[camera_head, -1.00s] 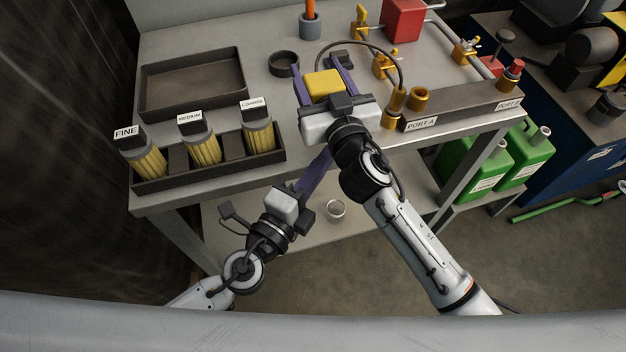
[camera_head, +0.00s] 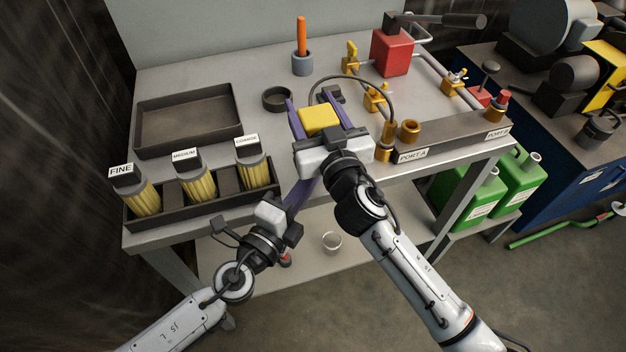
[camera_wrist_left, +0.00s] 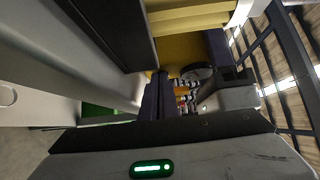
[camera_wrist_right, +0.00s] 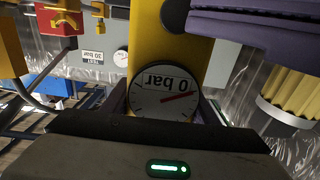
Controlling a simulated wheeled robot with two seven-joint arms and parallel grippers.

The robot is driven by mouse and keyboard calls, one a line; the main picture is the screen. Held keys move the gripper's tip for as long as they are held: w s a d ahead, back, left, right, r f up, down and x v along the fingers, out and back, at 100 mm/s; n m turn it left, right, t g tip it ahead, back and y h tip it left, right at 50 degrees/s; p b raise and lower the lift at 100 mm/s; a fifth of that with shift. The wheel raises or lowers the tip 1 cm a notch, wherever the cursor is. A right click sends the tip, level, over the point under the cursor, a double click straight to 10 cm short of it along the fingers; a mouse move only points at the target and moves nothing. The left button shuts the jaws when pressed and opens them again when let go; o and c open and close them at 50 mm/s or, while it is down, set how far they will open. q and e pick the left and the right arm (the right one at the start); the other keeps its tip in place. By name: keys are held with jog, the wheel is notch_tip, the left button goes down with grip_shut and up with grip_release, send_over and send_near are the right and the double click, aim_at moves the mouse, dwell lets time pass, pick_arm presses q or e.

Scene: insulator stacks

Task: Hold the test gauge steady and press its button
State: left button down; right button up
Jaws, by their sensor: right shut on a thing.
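The yellow test gauge (camera_head: 320,121) is between the purple fingers of my right gripper (camera_head: 317,106), which is shut on it above the bench's front part. In the right wrist view, the gauge's round dial (camera_wrist_right: 165,98) shows upside down, with "0 bar" and a red needle.
A rack (camera_head: 209,199) of yellow insulators labelled FINE, MEDIUM and COARSE stands at the bench's front left, before an empty tray (camera_head: 190,146). A hose runs to the PORT A block (camera_head: 440,144) at right.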

pick_arm(q)
jog(key=shift+w+a+r, duration=0.15)
jog(key=shift+r, duration=0.05)
pick_arm(e)
jog(key=shift+s+a+f, duration=0.2)
jog(key=shift+s+a, duration=0.05)
jog(key=shift+a, duration=0.05)
pick_arm(q)
jog(key=shift+s, duration=0.35)
jog(key=s, duration=0.4)
jog(key=shift+s+d+f, duration=0.25)
jog(key=shift+s+d, duration=0.05)
jog(key=shift+s, duration=0.05)
pick_arm(e)
jog(key=shift+f, duration=0.1)
jog(key=shift+d, duration=0.15)
pick_arm(q)
jog(key=v, duration=0.8)
jog(key=shift+s, duration=0.35)
pick_arm(e)
jog(key=shift+w+d, duration=0.1)
pick_arm(q)
jog(key=shift+a, duration=0.1)
pick_arm(e)
jog(key=shift+f, duration=0.1)
jog(key=o, duration=1.4)
jog(key=shift+r, duration=0.2)
